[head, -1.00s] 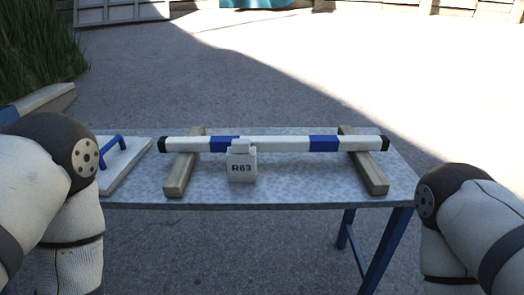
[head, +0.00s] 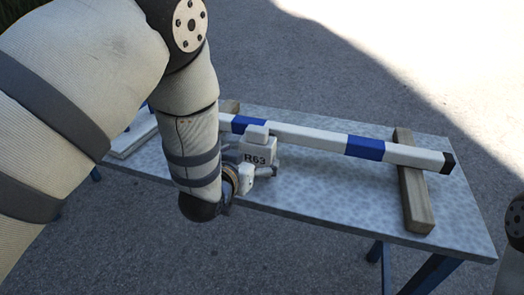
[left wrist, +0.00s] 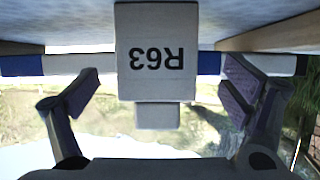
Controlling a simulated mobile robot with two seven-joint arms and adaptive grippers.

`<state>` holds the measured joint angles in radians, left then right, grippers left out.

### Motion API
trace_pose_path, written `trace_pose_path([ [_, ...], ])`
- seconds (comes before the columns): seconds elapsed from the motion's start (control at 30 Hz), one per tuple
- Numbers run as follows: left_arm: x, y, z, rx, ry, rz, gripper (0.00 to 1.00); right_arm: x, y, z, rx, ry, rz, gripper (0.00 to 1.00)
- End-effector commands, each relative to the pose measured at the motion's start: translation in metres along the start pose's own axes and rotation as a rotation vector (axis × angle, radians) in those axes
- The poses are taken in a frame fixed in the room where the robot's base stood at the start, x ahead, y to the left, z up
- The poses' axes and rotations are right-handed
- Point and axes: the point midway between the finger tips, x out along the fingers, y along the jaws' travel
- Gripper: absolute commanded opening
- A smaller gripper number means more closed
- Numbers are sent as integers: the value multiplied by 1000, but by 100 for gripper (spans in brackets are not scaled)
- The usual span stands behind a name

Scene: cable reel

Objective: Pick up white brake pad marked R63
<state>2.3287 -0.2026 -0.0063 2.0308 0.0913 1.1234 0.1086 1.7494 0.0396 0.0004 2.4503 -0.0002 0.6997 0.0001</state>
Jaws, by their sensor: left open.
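The white brake pad marked R63 (head: 259,151) stands on the table in front of the white and blue bar. In the left wrist view the pad (left wrist: 156,75) appears upside down, between and just beyond the open fingers. My left gripper (left wrist: 160,88) is open and empty, with one finger to each side of the pad and no contact visible. In the head view my left gripper (head: 250,177) is right at the front of the pad and partly hidden by my wrist. My right gripper is out of view; only a bit of my right arm shows at the right edge.
The white and blue bar (head: 310,139) lies across wooden blocks, one at the right (head: 414,190). The speckled table (head: 330,195) is clear in front of the bar, right of the pad. A white board (head: 132,138) lies at the table's left end, mostly hidden by my arm.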

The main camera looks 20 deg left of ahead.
Motion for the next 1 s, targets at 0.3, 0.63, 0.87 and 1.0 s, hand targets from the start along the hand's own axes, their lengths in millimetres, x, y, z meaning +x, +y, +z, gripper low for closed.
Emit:
trace_pose_path([
  [0.3, 52, 3, -4, 0, -3, 0, 93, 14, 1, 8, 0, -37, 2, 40],
  [0.63, 59, 2, -9, 1, 2, 0, 84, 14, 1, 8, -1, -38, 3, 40],
  [0.87, 58, 2, -9, 0, 2, 0, 32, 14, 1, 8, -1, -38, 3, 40],
  [1.0, 59, 2, -11, 0, 7, 0, 8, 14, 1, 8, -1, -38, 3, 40],
])
